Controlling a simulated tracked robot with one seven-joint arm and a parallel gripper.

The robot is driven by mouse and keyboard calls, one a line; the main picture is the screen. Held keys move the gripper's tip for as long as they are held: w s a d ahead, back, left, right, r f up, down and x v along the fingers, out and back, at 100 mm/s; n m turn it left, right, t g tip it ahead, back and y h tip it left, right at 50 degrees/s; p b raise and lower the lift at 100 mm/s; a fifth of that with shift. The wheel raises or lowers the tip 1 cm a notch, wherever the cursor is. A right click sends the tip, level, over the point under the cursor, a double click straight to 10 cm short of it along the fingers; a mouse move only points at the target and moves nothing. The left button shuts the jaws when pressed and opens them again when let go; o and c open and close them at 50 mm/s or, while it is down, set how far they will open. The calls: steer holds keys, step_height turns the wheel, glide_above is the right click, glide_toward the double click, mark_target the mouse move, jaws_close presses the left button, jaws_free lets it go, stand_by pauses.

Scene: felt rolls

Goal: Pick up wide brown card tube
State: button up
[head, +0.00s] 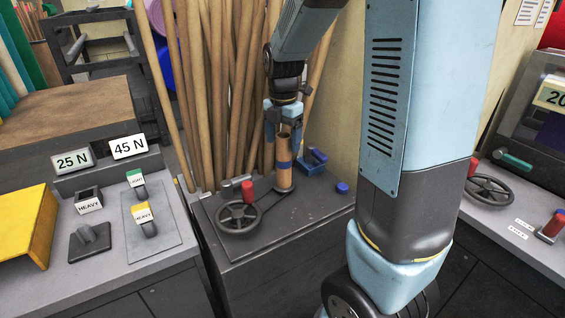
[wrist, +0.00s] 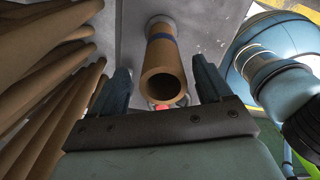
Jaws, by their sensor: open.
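In the wrist view my gripper (wrist: 163,82) is open, one finger on each side of the tube with a gap on both sides. The tube's far end is small in the wrist view.
Several long thin brown tubes (head: 222,80) lean close behind and left. A handwheel (head: 239,216) with a red knob (head: 247,190) sits left of the tube. A blue clamp-like part (head: 313,162) and a blue button (head: 342,187) lie to its right.

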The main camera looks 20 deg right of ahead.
mark_target(284, 150)
steer(key=f, duration=0.4)
steer(key=shift+s, duration=0.2)
steer(key=c, duration=1.3)
